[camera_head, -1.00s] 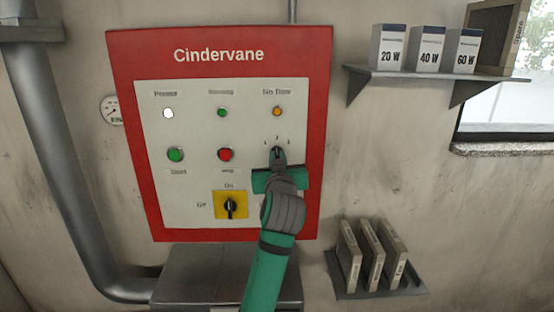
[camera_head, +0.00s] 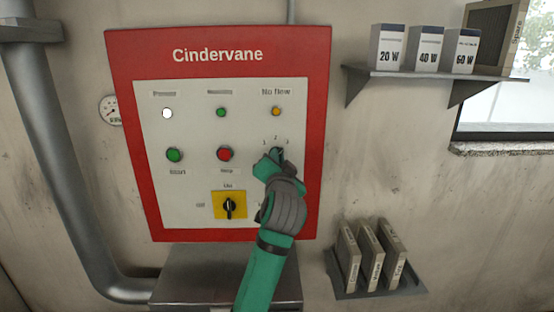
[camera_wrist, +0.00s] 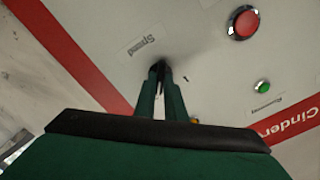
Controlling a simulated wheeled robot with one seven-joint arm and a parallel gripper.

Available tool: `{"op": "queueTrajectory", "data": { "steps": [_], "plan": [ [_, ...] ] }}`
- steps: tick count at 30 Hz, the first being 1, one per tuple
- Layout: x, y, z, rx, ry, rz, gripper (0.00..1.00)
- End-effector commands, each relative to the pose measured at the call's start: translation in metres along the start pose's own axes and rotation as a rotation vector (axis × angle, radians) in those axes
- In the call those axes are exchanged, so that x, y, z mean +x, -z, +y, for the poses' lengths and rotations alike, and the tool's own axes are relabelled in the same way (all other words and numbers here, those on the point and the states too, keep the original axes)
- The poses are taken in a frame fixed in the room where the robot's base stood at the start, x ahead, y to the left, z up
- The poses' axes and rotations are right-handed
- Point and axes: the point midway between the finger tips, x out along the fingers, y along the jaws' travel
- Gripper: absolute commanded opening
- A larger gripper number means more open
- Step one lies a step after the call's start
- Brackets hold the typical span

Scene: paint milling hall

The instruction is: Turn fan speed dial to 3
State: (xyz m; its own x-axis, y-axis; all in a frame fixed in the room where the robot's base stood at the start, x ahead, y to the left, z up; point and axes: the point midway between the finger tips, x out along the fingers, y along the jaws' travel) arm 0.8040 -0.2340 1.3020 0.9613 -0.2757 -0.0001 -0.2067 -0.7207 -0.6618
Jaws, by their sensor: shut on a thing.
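The fan speed dial (camera_head: 277,155) is a small dark knob on the right of the white panel, with the marks 1, 2 and 3 around its top. My gripper (camera_head: 275,160) is at the dial and shut on it, mostly covering it in the head view. In the wrist view my two green fingers (camera_wrist: 160,80) close on the dark knob (camera_wrist: 158,68), beside a label reading "Speed" (camera_wrist: 145,45). My gripper is rolled to a slant against the panel. Which mark the dial points to is hard to tell, as the fingers hide most of it.
The red-framed Cindervane panel (camera_head: 118,90) also carries a green button (camera_head: 174,155), a red button (camera_head: 225,154), several lamps and a yellow-backed switch (camera_head: 229,205). A shelf with boxes (camera_head: 430,73) is at upper right. A rack with flat panels (camera_head: 380,285) is at lower right.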

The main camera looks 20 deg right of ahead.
Motion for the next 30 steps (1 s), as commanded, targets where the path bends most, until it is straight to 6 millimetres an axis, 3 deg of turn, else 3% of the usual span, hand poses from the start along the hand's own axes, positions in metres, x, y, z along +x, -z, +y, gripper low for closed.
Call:
{"op": "queueTrajectory", "data": {
  "steps": [21,24,30],
  "plan": [
    [-0.0001,0.0001,0.0011,0.079,-0.001,0.000,0.00],
    [-0.0001,0.0001,0.0011,0.079,-0.001,0.000,0.29],
    [-0.0001,0.0002,0.0008,0.078,-0.001,0.000,0.29]
  ]
}}
